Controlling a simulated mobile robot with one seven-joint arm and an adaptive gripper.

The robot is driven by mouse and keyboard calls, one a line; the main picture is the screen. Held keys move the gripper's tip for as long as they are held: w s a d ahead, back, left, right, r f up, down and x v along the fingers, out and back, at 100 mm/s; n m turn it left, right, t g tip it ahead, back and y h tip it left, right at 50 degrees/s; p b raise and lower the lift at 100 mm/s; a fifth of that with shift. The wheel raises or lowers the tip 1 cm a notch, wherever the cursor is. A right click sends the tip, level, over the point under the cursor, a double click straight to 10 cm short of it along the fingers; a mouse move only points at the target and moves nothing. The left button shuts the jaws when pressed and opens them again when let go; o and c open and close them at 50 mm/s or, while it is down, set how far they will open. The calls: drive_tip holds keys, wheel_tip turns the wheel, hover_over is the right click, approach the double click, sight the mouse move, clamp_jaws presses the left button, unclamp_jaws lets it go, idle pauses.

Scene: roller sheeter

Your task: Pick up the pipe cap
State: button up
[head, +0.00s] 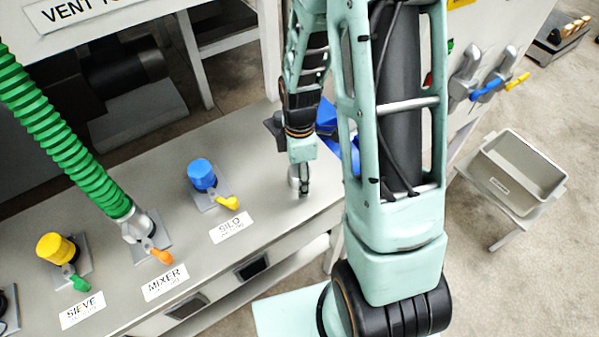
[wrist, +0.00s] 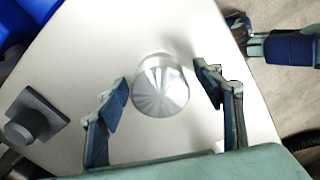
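The pipe cap (wrist: 161,88) is a round silver metal piece with a shiny top, standing on the pale grey bench top. In the wrist view it lies between my two fingertips, with a gap on both sides. My gripper (wrist: 164,82) is open and empty around or just above it; the exact height is hard to tell. In the head view my gripper (head: 304,183) points down near the bench's right end. The cap (head: 293,183) shows there as a small silver piece, partly hidden by the gripper.
On the bench (head: 130,170) stand a blue-capped port (head: 202,174) by the SILO label, a green hose (head: 60,140) at MIXER and a yellow-capped port (head: 55,248) at SIEVE. A blue object (wrist: 12,40) and a dark grey block (wrist: 33,116) are left of the cap.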

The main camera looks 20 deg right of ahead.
drive_tip(key=c, duration=1.2)
drive_tip(key=shift+c, duration=0.2)
drive_tip(key=shift+r, duration=0.15)
